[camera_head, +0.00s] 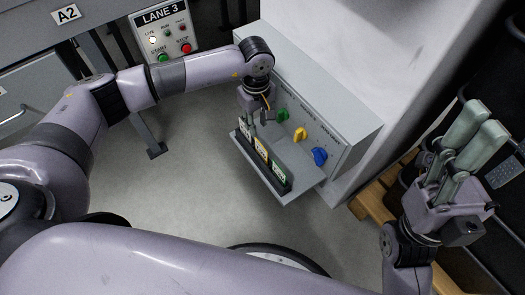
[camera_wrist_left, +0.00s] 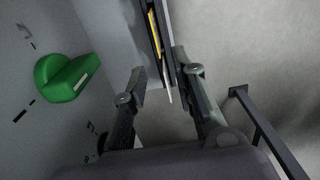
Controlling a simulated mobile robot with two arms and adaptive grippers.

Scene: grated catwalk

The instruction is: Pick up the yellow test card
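The yellow test card (camera_head: 261,149) stands in a dark slotted holder (camera_head: 240,145) on a grey ledge, between a pale card (camera_head: 244,128) and a green card (camera_head: 278,171). My left gripper (camera_head: 255,122) points down at the pale card's end of the holder. In the left wrist view its fingers (camera_wrist_left: 163,95) are apart, with the holder's end and a thin white edge (camera_wrist_left: 168,82) between or just beyond them. A yellow strip (camera_wrist_left: 155,35) shows farther up there. I cannot tell whether the fingers touch anything. My right gripper (camera_head: 478,132) is raised at the right, open and empty.
A grey panel behind the holder carries a green knob (camera_head: 282,115), a yellow knob (camera_head: 300,134) and a blue knob (camera_head: 319,156). The green knob (camera_wrist_left: 67,78) is close to my left gripper. A LANE 3 button box (camera_head: 165,32) stands at the back. A wooden pallet (camera_head: 372,204) lies at the right.

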